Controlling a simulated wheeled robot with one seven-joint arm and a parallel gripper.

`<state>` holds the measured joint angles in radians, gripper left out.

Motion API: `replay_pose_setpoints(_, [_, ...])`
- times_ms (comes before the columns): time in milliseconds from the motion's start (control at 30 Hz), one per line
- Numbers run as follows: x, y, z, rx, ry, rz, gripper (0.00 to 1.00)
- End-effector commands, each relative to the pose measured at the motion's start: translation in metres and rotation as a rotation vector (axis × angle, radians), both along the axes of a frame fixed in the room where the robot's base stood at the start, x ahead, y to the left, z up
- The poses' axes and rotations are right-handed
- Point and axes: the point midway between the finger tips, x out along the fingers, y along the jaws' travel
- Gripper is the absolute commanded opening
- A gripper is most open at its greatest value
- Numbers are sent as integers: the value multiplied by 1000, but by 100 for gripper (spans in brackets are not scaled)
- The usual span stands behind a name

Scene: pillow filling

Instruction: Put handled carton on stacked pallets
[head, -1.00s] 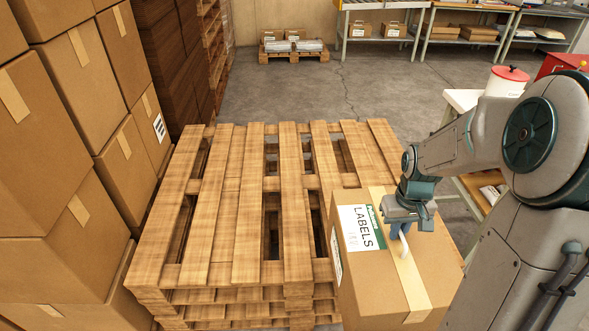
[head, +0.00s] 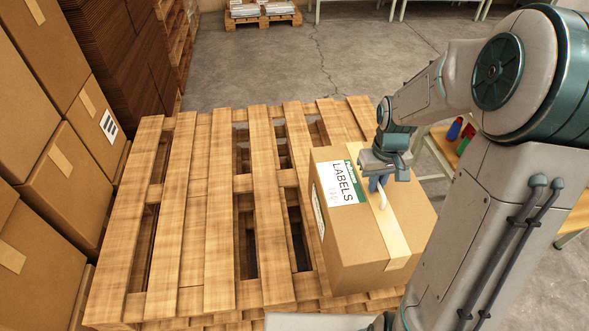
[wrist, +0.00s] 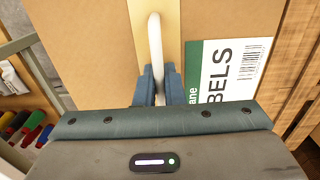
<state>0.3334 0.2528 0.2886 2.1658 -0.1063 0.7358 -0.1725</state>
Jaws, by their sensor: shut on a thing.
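The handled carton (head: 345,248) is a brown box with tape, a white handle on top and a white and green label reading LABELS. My gripper (head: 379,184) is shut on the white handle (wrist: 156,50) at the top of the carton. In the wrist view my gripper (wrist: 154,88) has its blue fingers on both sides of the handle. The stacked pallets (head: 219,255) are slatted wood with a bare top, left of the carton. The carton overlaps their right edge in the head view. I cannot tell whether its hidden underside touches them.
Brown cartons (head: 50,160) are piled along the left side. A low pallet with goods (head: 262,14) stands at the back. A bench with coloured items (head: 440,140) is at the right, behind my arm. Open grey floor (head: 290,65) lies behind the pallets.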

Motion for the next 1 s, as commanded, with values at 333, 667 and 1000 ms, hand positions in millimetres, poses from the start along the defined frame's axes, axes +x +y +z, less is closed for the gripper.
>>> replay_pose_setpoints(333, [18,5,-9,0,-2,2,0])
replay_pose_setpoints(667, [64,17,-38,0,-2,0,0])
replay_pose_setpoints(1000, [106,28,-64,0,-2,-1,0])
